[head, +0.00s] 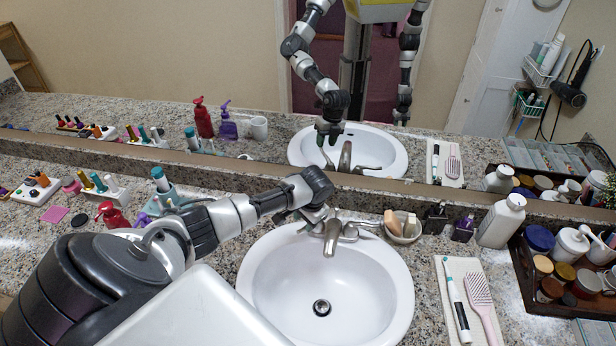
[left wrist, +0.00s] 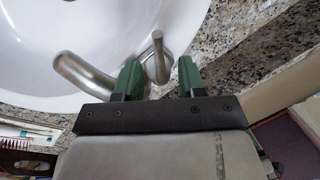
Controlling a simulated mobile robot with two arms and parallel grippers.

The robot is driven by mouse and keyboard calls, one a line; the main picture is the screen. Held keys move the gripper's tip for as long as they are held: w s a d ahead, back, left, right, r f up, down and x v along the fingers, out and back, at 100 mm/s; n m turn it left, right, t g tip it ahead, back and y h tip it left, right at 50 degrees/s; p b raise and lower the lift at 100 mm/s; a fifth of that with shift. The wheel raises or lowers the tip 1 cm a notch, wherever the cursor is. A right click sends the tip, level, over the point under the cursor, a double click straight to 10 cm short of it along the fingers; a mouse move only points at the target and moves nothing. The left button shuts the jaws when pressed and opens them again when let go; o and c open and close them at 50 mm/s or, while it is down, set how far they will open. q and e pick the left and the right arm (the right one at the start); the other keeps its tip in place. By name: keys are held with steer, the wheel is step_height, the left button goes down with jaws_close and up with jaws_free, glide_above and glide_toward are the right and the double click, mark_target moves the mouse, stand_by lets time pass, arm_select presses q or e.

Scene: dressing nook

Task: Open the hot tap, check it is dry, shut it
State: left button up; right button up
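The sink (head: 270,285) is a white oval basin with a metal spout (head: 332,240) at its back; the basin looks dry and no water stream shows. The spout is also in the left wrist view (left wrist: 85,76). The left tap lever, apparently the hot tap, is a metal rod in the left wrist view (left wrist: 158,55). My left gripper (left wrist: 158,76) is open, its green fingers on either side of this lever with gaps visible. In the head view my left gripper (head: 314,214) is at the spout's left, partly hidden by its wrist. My right gripper is not directly in view.
A soap dish (head: 402,228) and small dark bottles stand right of the taps. A dark tray (head: 533,295) of jars is further right. Nail polishes and a red pump bottle (head: 112,216) are left. The mirror is close behind.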

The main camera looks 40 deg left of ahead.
mark_target(332, 239)
arm_select(q)
step_height(332, 239, up, 7)
steer(key=d, duration=0.1)
steer(key=shift+d+b, duration=0.15)
steer(key=shift+b, duration=0.15)
steer(key=shift+r, duration=0.1)
stand_by(0.8)
steer(key=shift+s+d+f, duration=0.2)
steer(key=shift+f, duration=0.15)
steer(key=c, duration=0.4)
steer(key=s+d+n+t+y+b, duration=0.1)
steer(key=s+d+f+n+t+y+b, duration=0.1)
steer(key=d, duration=0.1)
steer(key=d+f+n+y+b, duration=0.1)
steer(key=shift+s+d+f+t, duration=0.15)
steer(key=shift+s+d+t, duration=0.05)
steer(key=shift+s+t, duration=0.2)
jaws_close()
steer(key=w+a+f+n, duration=0.1)
steer(key=a+f, duration=0.3)
steer(key=f, duration=0.4)
steer(key=shift+w+a+t+y, duration=0.15)
steer(key=shift+w+t+y, duration=0.2)
steer(key=shift+w, duration=0.4)
